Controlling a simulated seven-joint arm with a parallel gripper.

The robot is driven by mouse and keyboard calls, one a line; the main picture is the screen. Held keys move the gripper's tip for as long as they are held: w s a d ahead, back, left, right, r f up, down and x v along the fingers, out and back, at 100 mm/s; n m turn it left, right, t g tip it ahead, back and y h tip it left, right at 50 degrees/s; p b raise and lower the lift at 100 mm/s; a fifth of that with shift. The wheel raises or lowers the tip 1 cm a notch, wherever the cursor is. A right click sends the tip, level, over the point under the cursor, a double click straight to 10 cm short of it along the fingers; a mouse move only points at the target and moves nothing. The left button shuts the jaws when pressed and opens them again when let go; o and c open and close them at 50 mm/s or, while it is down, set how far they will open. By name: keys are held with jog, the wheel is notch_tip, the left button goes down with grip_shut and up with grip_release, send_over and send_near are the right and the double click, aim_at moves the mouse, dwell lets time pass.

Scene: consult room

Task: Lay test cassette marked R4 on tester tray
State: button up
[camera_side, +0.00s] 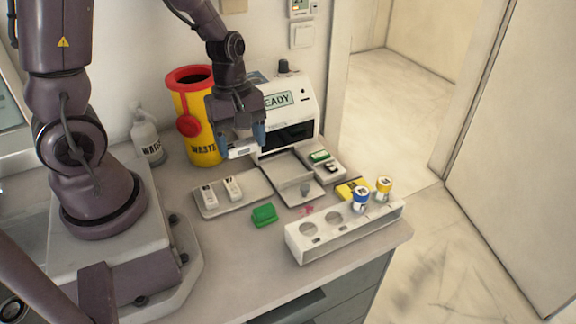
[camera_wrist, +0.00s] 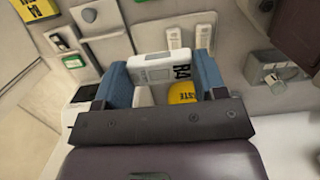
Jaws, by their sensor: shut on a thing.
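My gripper (camera_side: 238,142) is shut on a white test cassette (camera_side: 243,151). In the wrist view the cassette (camera_wrist: 150,76) lies across between the blue fingertips of my gripper (camera_wrist: 163,72), and its end reads R4. The grey tester tray (camera_side: 287,168) sticks out from the front of the white tester (camera_side: 305,83), whose screen reads READY. The cassette is in the air, left of the tester tray and in front of the waste bin. The tester tray (camera_wrist: 108,18) shows at the upper left in the wrist view, with no cassette seen on it.
Two white cassettes (camera_side: 209,197) (camera_side: 233,188) lie on a grey holder (camera_side: 255,190). A green block (camera_side: 264,214) and a white rack (camera_side: 345,231) with blue- and yellow-capped tubes stand in front. A yellow waste bin (camera_side: 203,140) and a bottle (camera_side: 147,140) stand behind.

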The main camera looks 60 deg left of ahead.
jog(key=w+a+f, duration=0.1)
jog(key=w+f, duration=0.2)
jog(key=w, duration=0.1)
jog(key=w+a+f, duration=0.1)
jog(key=w+f, duration=0.2)
jog(key=w, duration=0.1)
jog(key=w+f, duration=0.3)
jog(key=shift+w+a, duration=0.4)
jog(key=shift+w+f, duration=0.15)
jog(key=shift+f, duration=1.55)
jog(key=shift+f, duration=0.15)
jog(key=shift+f, duration=0.45)
jog(key=o, duration=0.9)
